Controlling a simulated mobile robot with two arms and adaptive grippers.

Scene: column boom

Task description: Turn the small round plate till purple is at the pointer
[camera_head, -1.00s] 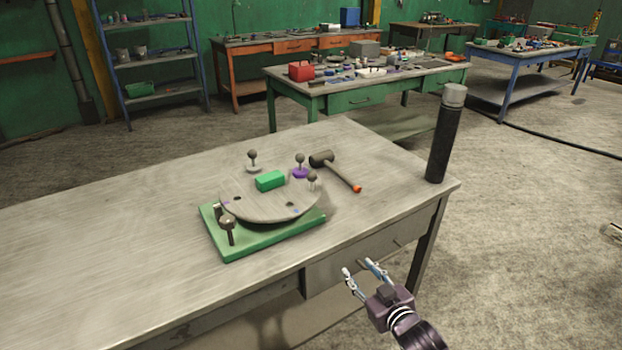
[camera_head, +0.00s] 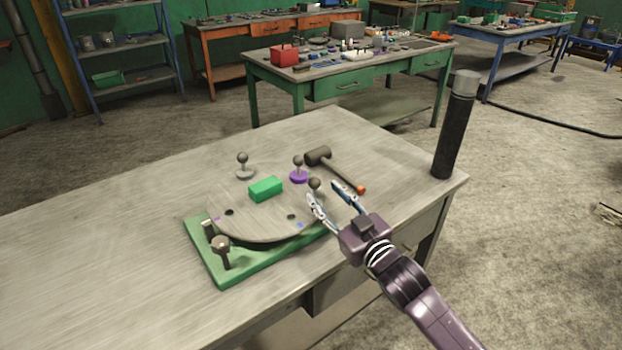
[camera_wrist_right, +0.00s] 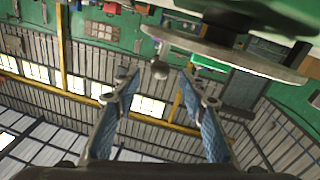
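The round grey plate (camera_head: 262,222) lies on a green base (camera_head: 222,275) on the workbench. It carries a green block (camera_head: 266,189), a knob on a white foot (camera_head: 244,174) at the back left, and a knob on a purple foot (camera_head: 299,177) at the back right. A third knob (camera_head: 315,184) stands at the right edge. A ball-topped post (camera_head: 221,247) is at the front left of the base; I cannot tell if it is the pointer. My right gripper (camera_head: 329,192) is open beside the third knob. In the wrist view a ball knob (camera_wrist_right: 160,70) shows between and beyond its fingertips. My left gripper is out of view.
A mallet (camera_head: 334,168) lies behind the plate on the right. A dark upright cylinder (camera_head: 454,135) with a grey top stands at the bench's right corner. The bench's left part (camera_head: 80,240) is clear. A green table (camera_head: 350,85) stands behind.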

